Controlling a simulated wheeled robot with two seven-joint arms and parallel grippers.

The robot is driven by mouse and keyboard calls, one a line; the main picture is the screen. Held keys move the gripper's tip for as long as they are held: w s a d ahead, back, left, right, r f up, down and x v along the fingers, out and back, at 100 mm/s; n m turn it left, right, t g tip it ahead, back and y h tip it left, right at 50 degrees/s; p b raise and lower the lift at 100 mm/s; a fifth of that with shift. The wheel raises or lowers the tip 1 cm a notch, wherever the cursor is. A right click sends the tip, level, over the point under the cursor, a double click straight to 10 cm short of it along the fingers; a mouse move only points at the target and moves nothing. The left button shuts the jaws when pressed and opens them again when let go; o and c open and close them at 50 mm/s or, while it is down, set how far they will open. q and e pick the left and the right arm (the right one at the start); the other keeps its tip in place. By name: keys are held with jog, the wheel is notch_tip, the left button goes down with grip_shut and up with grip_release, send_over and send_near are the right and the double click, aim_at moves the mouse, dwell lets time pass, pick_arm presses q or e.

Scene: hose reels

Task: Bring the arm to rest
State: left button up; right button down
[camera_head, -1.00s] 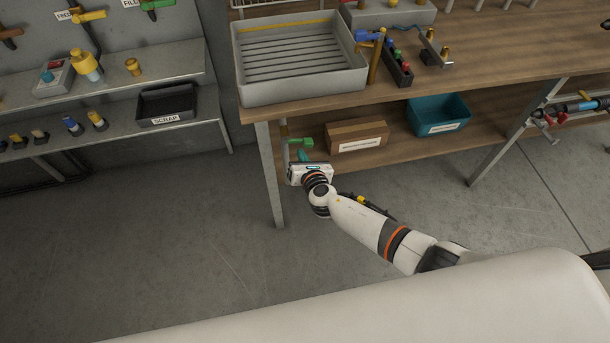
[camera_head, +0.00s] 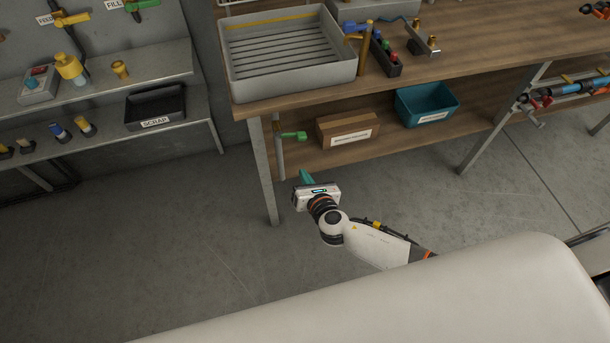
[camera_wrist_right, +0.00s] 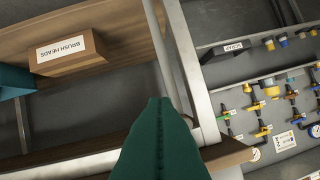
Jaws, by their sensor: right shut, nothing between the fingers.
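My right gripper (camera_head: 304,178) is in the head view in front of the wooden workbench (camera_head: 480,72), near its front left leg. Its white wrist body and forearm come in from the lower right. The teal fingers point toward the bench and are partly hidden behind the wrist body. In the right wrist view the teal fingers (camera_wrist_right: 160,138) are together, with nothing between them. My left gripper is not in view.
The bench's lower shelf holds a cardboard box (camera_head: 347,131) and a teal bin (camera_head: 426,104). A green-handled valve (camera_head: 292,136) stands by the bench leg. A grey tray (camera_head: 290,88) is on top. A black scrap bin (camera_head: 155,107) sits on the left shelf. The floor at left is clear.

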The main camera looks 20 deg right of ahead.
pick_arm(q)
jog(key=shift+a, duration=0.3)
